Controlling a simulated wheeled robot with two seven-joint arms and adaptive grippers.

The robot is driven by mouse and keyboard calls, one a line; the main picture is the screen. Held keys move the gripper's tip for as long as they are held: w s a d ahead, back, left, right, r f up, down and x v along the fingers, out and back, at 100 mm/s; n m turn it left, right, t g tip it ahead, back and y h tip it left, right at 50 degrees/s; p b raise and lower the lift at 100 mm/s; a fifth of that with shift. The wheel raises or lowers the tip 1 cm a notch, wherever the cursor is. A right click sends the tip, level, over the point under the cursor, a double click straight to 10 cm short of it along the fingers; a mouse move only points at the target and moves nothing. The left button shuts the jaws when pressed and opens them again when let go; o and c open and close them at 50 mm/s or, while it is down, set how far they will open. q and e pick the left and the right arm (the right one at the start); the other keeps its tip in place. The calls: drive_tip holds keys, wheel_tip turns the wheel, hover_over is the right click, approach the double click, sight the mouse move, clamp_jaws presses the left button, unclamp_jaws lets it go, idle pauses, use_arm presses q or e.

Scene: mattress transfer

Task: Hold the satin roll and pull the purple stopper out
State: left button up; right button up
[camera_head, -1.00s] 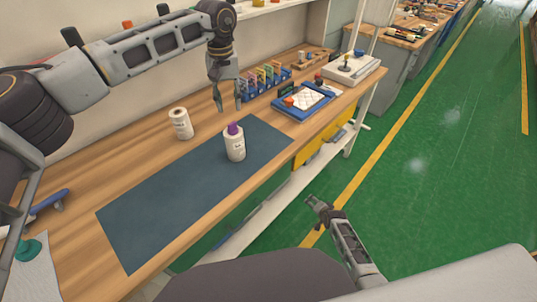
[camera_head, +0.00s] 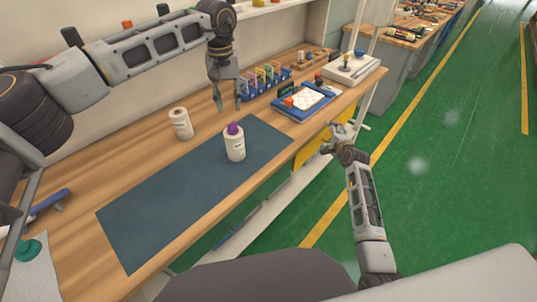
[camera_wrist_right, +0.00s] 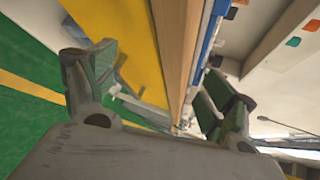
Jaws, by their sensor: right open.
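A white roll (camera_head: 235,147) with a dark label stands upright on the blue-grey mat (camera_head: 165,200). The purple stopper (camera_head: 234,128) sits in its top. A second white roll (camera_head: 181,124) without a stopper stands on the bare wood behind it, to the left. I cannot tell from the surface which one is satin. My left gripper (camera_head: 229,107) hangs above the bench just behind the stoppered roll, pointing down, fingers apart and empty. My right gripper (camera_head: 335,127) is open and empty beyond the bench's front edge, right of the rolls. Its spread fingers show in the right wrist view (camera_wrist_right: 155,85).
A blue tray (camera_head: 284,114) and a rack of coloured items (camera_head: 266,79) stand at the back right of the wooden bench (camera_head: 75,222). A yellow panel (camera_head: 308,152) hangs below its front edge. The mat is clear around the roll.

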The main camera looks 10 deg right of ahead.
sight(235, 139)
wheel_tip(235, 139, up, 12)
drive_tip(key=a+m+t+y, duration=0.2)
drive_tip(key=a+m, duration=0.1)
drive_tip(key=s+a+y, duration=0.2)
drive_tip(key=a, duration=0.3)
drive_tip(key=s+a+m+g+y, duration=0.1)
drive_tip(key=s+a+y, duration=0.1)
drive_tip(key=a, duration=0.3)
drive_tip(key=s+a+f+m+y, duration=0.1)
drive_tip(key=s+a+y, duration=0.1)
drive_tip(key=a, duration=0.3)
drive_tip(key=shift+s+a+y, duration=0.15)
drive_tip(key=shift+a+y, duration=0.05)
drive_tip(key=shift+y, duration=0.3)
drive_tip(key=s+a+g+y, duration=0.1)
drive_tip(key=s+a, duration=0.1)
drive_tip(key=a, duration=0.1)
drive_tip(key=s+a+y, duration=0.2)
drive_tip(key=s+a, duration=0.1)
drive_tip(key=a, duration=0.1)
drive_tip(key=s+a+f+m+g+y, duration=0.1)
drive_tip(key=s+a, duration=0.2)
drive_tip(key=shift+a+g+y, duration=0.3)
drive_tip(key=shift+a+y, duration=0.05)
drive_tip(key=shift+y, duration=0.05)
drive_tip(key=shift+x, duration=6.9)
drive_tip(key=c, duration=1.3)
